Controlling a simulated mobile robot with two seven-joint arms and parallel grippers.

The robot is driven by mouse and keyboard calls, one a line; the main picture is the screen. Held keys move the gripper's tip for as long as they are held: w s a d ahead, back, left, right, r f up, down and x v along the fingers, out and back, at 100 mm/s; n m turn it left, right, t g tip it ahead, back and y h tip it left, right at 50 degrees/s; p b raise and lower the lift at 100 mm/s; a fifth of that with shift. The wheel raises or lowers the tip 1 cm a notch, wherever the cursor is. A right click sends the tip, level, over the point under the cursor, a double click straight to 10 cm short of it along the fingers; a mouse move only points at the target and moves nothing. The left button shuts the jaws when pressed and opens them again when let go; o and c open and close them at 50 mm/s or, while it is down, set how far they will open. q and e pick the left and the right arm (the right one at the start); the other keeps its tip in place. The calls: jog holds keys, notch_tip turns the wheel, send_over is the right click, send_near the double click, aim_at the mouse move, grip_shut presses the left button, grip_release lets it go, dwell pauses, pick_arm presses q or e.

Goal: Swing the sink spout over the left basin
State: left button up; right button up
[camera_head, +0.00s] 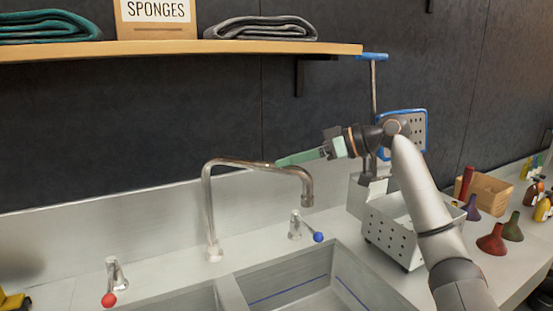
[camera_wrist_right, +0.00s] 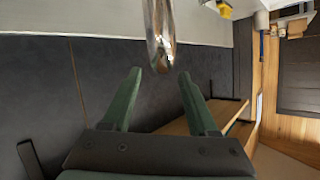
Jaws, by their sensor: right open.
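The metal sink spout (camera_head: 255,165) rises from its base at the back of the sink and arches to the right, with its downturned end on the right basin's side. The left basin (camera_head: 185,300) shows only partly at the bottom edge; the right basin (camera_head: 290,280) is beside it. My right gripper (camera_head: 278,163) is open, its green fingers pointing left at the spout's upper arm. In the right wrist view the spout (camera_wrist_right: 160,30) appears between the fingertips (camera_wrist_right: 160,72); I cannot tell whether it is touching them. My left gripper is not in view.
A red-knobbed tap (camera_head: 114,278) and a blue-knobbed tap (camera_head: 300,228) flank the spout. A wooden shelf (camera_head: 190,48) hangs above. A perforated metal box (camera_head: 390,225), funnels (camera_head: 492,240) and a wooden crate (camera_head: 485,190) stand on the right.

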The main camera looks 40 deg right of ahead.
jog(key=shift+p+x, duration=0.35)
jog(key=shift+x, duration=1.65)
jog(key=shift+c, duration=0.3)
grip_shut()
